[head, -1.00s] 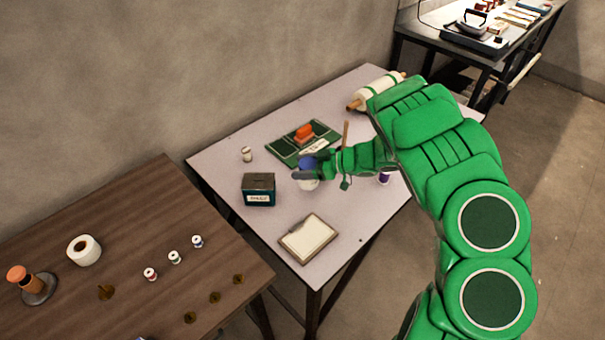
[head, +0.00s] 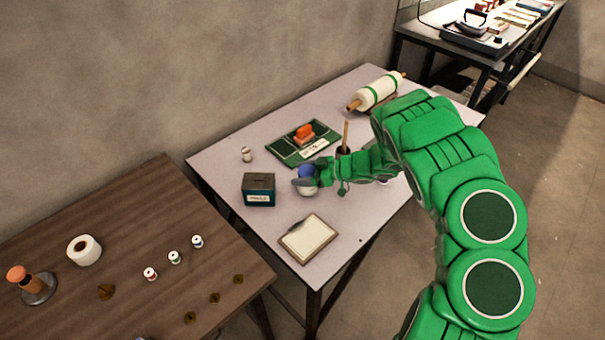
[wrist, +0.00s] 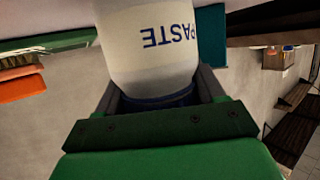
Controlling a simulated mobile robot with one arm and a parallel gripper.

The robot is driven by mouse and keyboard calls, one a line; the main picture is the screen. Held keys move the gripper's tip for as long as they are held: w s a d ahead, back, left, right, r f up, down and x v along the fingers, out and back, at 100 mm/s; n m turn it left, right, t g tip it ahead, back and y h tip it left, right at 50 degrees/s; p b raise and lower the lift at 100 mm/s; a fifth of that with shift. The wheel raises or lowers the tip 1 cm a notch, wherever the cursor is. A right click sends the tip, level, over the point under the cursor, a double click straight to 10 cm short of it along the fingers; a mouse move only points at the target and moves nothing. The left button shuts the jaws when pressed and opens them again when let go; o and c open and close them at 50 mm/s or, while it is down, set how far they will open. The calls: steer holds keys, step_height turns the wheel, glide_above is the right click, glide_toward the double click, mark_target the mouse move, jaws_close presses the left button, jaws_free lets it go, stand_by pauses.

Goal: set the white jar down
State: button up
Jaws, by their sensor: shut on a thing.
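The white jar (wrist: 150,52) fills the upper middle of the wrist view, with blue "PASTE" lettering that reads upside down there. Its blue end sits between the fingers of my gripper (wrist: 158,95). In the head view my gripper (head: 306,180) is over the middle of the light table (head: 345,212), shut on the jar. The jar's blue top (head: 306,171) shows there, and my fingers cover part of the jar. I cannot tell from these views whether the jar's base touches the table.
A teal box (head: 258,190) stands just left of the jar. A dark cup with a stick (head: 343,150) and a roll (head: 376,92) stand behind right.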

steer(key=o, duration=1.4)
steer(key=shift+f, duration=0.1)
steer(key=shift+c, duration=0.2)
steer(key=shift+d+r, duration=0.2)
steer(key=shift+d, duration=0.05)
steer(key=v, duration=1.1)
steer(key=shift+d, duration=0.2)
steer(key=shift+s+r, duration=0.1)
steer(key=shift+r, duration=0.05)
